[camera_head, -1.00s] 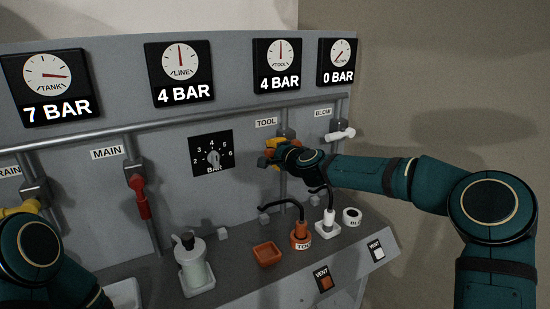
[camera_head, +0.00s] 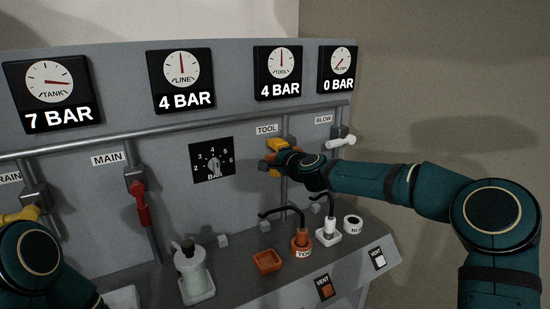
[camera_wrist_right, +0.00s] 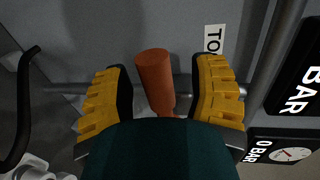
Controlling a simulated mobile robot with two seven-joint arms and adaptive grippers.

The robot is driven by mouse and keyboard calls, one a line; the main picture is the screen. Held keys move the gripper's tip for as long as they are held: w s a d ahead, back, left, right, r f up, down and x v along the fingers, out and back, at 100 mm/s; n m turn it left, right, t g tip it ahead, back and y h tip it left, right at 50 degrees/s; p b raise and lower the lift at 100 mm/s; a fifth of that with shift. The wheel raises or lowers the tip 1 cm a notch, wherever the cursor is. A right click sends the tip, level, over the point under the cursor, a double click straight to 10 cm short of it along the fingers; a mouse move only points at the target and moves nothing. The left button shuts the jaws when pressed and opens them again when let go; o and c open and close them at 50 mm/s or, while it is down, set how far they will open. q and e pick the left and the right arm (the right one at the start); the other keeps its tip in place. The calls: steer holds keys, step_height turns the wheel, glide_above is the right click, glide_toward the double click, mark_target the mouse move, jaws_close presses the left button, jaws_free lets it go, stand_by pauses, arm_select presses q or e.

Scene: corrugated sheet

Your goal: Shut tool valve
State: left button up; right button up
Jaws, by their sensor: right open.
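The tool valve's orange handle (camera_wrist_right: 155,80) stands between the two yellow fingers of my right gripper (camera_wrist_right: 160,95) in the right wrist view. A gap shows on each side, so the fingers are open around it. In the head view, my right gripper (camera_head: 274,158) is at the tool valve, below the TOOL label (camera_head: 267,129), and hides most of the handle. The TOOL gauge (camera_head: 279,73) reads 4 BAR. My left arm shows at the lower left, but its gripper is out of view.
The white blow valve handle (camera_head: 340,142) is close on the right. The red main valve handle (camera_head: 139,203) hangs down farther left. Below are the orange tool connector (camera_head: 300,241), a black hose (camera_head: 284,212), an orange tray (camera_head: 267,262) and a grey bottle (camera_head: 190,265).

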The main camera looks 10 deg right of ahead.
steer(key=v, duration=1.2)
stand_by(0.3)
